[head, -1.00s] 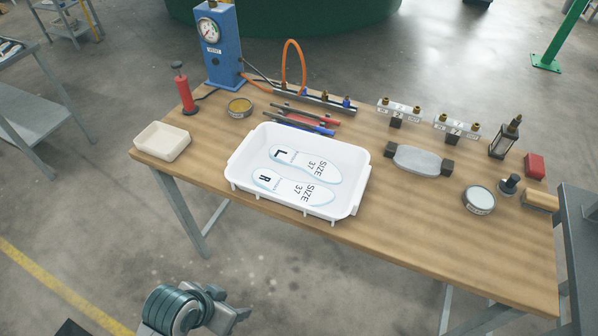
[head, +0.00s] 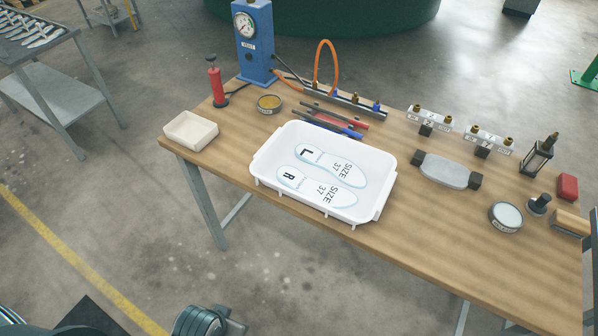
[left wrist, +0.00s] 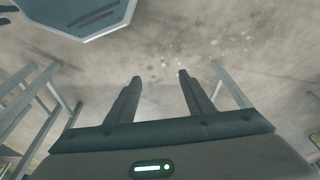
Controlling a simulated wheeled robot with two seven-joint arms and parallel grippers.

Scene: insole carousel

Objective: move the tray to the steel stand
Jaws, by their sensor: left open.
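The white tray (head: 262,178) lies on the wooden workbench near its front edge, holding two insoles (head: 320,178) marked L and R, size 37. My left gripper (left wrist: 160,76) is open and empty, with floor between its fingers in the left wrist view. In the head view, part of it (head: 232,325) shows at the bottom edge, below and apart from the tray. A grey steel stand (head: 62,88) is at the far left with several metallic pieces on top. Another grey steel surface (head: 592,245) shows at the right edge; I cannot tell which stand is meant. My right gripper is out of view.
On the workbench (head: 420,235) are a cream dish (head: 190,131), a red pump (head: 216,85), a blue gauge unit (head: 254,45), pens behind the tray, and a grey block (head: 446,170) to its right. Open floor lies left of the bench.

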